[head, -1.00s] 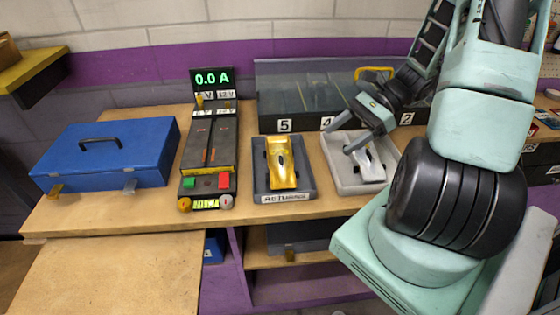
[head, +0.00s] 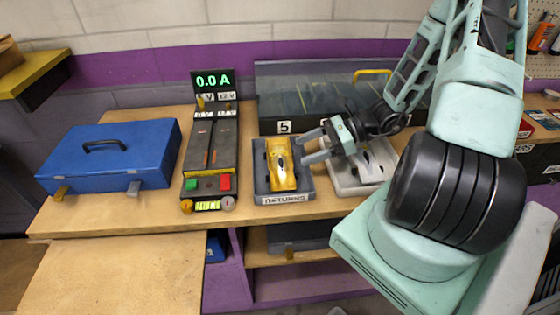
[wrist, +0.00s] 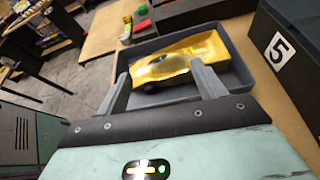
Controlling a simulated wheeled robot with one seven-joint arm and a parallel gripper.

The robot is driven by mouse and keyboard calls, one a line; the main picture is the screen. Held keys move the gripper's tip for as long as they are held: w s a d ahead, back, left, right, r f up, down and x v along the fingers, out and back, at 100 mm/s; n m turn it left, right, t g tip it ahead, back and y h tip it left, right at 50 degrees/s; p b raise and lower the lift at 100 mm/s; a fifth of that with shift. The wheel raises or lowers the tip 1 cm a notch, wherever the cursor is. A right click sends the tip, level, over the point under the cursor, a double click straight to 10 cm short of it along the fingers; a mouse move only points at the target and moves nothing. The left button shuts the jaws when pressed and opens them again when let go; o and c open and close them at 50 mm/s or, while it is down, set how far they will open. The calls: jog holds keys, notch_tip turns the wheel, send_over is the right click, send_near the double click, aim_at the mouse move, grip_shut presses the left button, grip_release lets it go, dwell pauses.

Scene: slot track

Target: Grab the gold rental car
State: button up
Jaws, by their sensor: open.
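The gold car (head: 281,165) lies in a grey tray labelled RETURNS (head: 284,199) on the wooden bench. My gripper (head: 308,146) is open and empty, just right of the gold car in the head view. In the wrist view the gold car (wrist: 176,60) lies ahead of my two spread fingers (wrist: 160,84), inside the grey tray. The fingers are apart from the car as far as I can tell. A silver car (head: 364,162) lies in a pale tray to the right, partly hidden by my gripper.
A power box with a 0.0 A display (head: 212,80) stands left of the tray. A blue case (head: 110,155) is further left. A clear-sided case with numbered slots (head: 285,127) stands behind the trays. Bare bench shows at the front.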

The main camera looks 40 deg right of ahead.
aim_at(281, 158)
jog(key=shift+w+d+p+x, duration=0.15)
jog(key=shift+p+x, duration=0.35)
jog(key=shift+x, duration=0.9)
jog(key=shift+w+d+p+x, duration=0.15)
jog(key=shift+p+x, duration=0.3)
jog(key=shift+x, duration=0.95)
jog(key=shift+f, duration=0.15)
jog(key=c, duration=1.2)
